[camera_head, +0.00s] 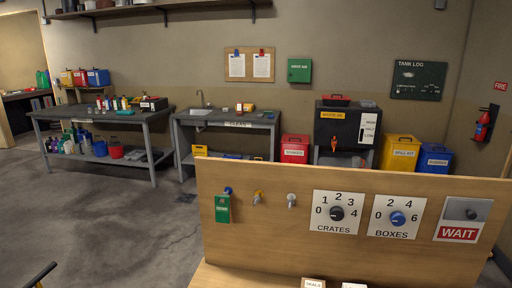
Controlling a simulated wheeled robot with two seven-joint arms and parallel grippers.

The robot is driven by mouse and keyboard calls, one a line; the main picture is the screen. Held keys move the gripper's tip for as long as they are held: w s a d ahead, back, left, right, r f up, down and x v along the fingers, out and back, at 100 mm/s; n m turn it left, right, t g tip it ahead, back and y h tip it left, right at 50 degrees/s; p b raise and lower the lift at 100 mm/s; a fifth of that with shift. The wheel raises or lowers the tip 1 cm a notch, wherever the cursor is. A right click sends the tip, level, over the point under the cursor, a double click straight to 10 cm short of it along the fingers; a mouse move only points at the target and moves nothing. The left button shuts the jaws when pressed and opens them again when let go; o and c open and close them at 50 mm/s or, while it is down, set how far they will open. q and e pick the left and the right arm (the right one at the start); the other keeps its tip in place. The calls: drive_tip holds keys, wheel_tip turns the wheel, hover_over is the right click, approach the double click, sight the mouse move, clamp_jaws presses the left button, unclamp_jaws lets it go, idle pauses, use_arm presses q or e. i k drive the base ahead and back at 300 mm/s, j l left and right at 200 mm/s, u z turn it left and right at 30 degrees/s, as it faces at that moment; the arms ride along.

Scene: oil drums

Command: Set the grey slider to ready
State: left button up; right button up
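The grey slider (464,209) is a flat grey plate with a small dark round knob, at the right end of a wooden panel (270,240). It covers the upper part of its sign. Below it a red label with the white word WAIT (458,234) shows uncovered. Anything under the grey plate is hidden.
Left of the slider are a BOXES dial (397,217), a CRATES dial (337,213) and hooks, one holding a green tag (222,208). A dark bar with yellow (41,274), unclear, enters at bottom left. Workbenches stand behind; the left floor is open.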

sight(457, 210)
drive_tip(key=z, duration=1.35)
